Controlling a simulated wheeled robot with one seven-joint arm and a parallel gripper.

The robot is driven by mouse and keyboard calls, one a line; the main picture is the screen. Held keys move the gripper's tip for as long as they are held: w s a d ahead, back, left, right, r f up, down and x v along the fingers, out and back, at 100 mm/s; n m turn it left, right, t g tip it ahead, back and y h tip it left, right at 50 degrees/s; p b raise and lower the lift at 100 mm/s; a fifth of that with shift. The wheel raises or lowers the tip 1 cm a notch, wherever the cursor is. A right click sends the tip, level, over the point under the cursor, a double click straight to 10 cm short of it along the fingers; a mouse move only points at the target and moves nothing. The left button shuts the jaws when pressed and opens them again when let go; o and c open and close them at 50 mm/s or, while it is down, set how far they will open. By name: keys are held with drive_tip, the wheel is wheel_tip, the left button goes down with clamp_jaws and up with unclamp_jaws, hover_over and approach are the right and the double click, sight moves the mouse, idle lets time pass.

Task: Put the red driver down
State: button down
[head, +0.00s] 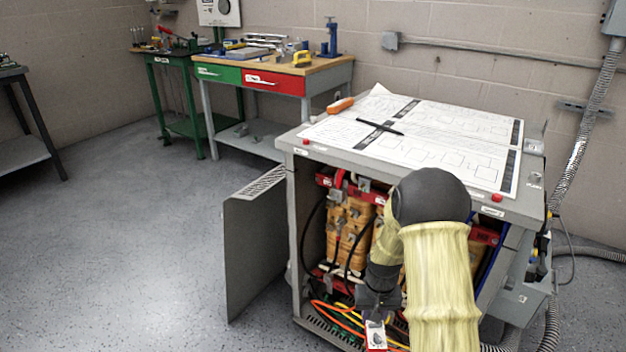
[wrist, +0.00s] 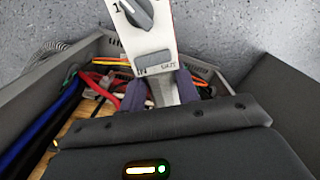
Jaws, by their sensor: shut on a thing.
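The red driver (wrist: 150,35) looks like a small box with a white face, a grey knob marked 1 and a thin red edge. My gripper (wrist: 161,90) is shut on its near end, with a dark finger on each side. In the head view the driver (head: 376,336) hangs below my gripper (head: 378,306), in front of the open cabinet's lower edge. The wrist view shows grey speckled floor behind its far end. Its far end is cut off at the top of that view.
The grey cabinet (head: 293,215) holds orange coils (head: 347,225) and loose coloured cables (head: 335,312). Its door (head: 250,250) stands open to the left. A workbench (head: 325,72) stands behind; the left floor is clear.

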drive_tip(key=r, duration=0.1)
drive_tip(key=a+r, duration=0.1)
drive_tip(key=shift+w+r+p, duration=0.1)
drive_tip(key=shift+r+p, duration=0.2)
drive_tip(key=shift+p, duration=0.1)
wheel_tip(320, 180, up, 27)
drive_tip(key=s+p, duration=0.2)
drive_tip(key=p, duration=3.5)
drive_tip(key=shift+r, duration=0.1)
wheel_tip(320, 180, up, 17)
drive_tip(key=p, duration=1.7)
drive_tip(key=shift+d, duration=0.15)
